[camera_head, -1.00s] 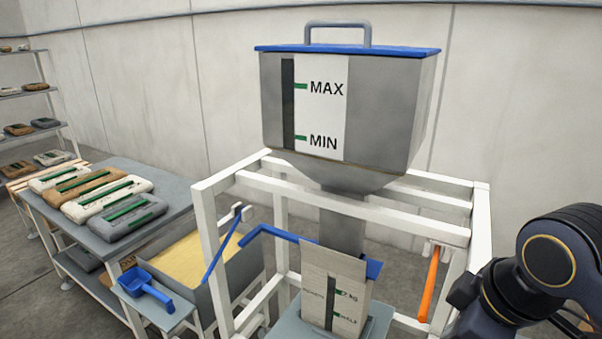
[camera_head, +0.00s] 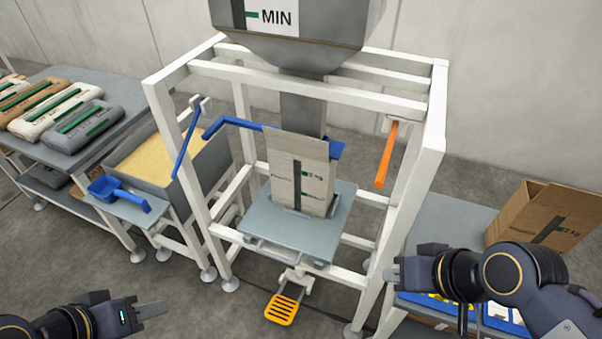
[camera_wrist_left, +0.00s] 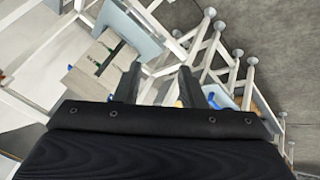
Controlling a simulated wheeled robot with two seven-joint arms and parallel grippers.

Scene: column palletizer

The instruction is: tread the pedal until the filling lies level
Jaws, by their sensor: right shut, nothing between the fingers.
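The yellow pedal (camera_head: 283,308) sits low at the front of the white frame, with nothing on it. A paper bag (camera_head: 312,166) stands upright on the grey platform (camera_head: 262,226) under the hopper spout (camera_head: 303,112). Its front has a dark window strip with green marks; the level of the filling inside is too small to tell. My left gripper (camera_head: 150,309) is at the lower left, left of the pedal; its fingers (camera_wrist_left: 158,84) are apart and empty in the left wrist view. My right gripper (camera_head: 393,277) is shut and empty, right of the frame and above the pedal.
A blue lever (camera_head: 187,140) and an orange handle (camera_head: 386,156) hang on the white frame (camera_head: 160,120). A table with filled bags (camera_head: 58,112), a sand bin (camera_head: 215,155) and a blue scoop (camera_head: 118,193) stand left. A cardboard box (camera_head: 515,215) stands right. Floor before the pedal looks clear.

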